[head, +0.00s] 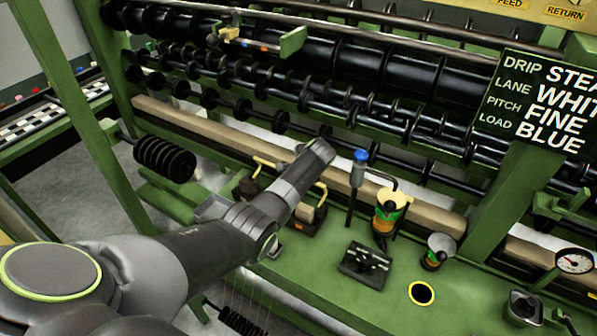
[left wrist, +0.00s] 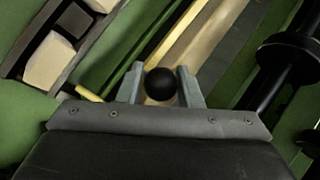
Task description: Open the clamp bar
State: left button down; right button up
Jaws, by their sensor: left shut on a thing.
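The clamp (head: 308,213) stands on the green bench in the head view, with pale blocks in a dark frame and yellow bar parts (head: 264,163) showing on both sides of my left arm. My arm hides its middle. In the left wrist view a black ball knob (left wrist: 160,84) sits between the two grey fingers of my left gripper (left wrist: 160,88), which is shut on it. A yellow bar (left wrist: 95,94) shows beside the left finger, and pale blocks (left wrist: 50,61) lie at upper left. The left fingertips are hidden in the head view. My right gripper is not in view.
A blue-topped post (head: 360,157), an orange-and-green spool (head: 390,211) and a dark lever plate (head: 366,265) stand right of my left arm. Black rollers (head: 300,65) run behind. A black coil (head: 165,159) hangs at left. The bench front is partly clear.

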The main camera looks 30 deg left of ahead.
pick_arm(q)
jog(key=shift+w+r, duration=0.3)
jog(key=c, duration=1.4)
grip_release()
jog(key=shift+o, duration=1.3)
jog(key=shift+w+f, duration=0.1)
jog(key=shift+o, duration=0.3)
jog(key=shift+f, duration=0.25)
jog(key=shift+r, duration=0.1)
jog(key=shift+s+d+r, duration=0.15)
jog(key=shift+s, duration=0.05)
jog(key=shift+s+d+r, duration=0.25)
jog(key=shift+d+r, duration=0.05)
jog(key=shift+r, duration=0.2)
jog(key=v, duration=1.5)
jog(key=shift+d+r+b, duration=0.2)
jog(key=shift+d+b, duration=0.05)
jog(key=shift+b, duration=0.1)
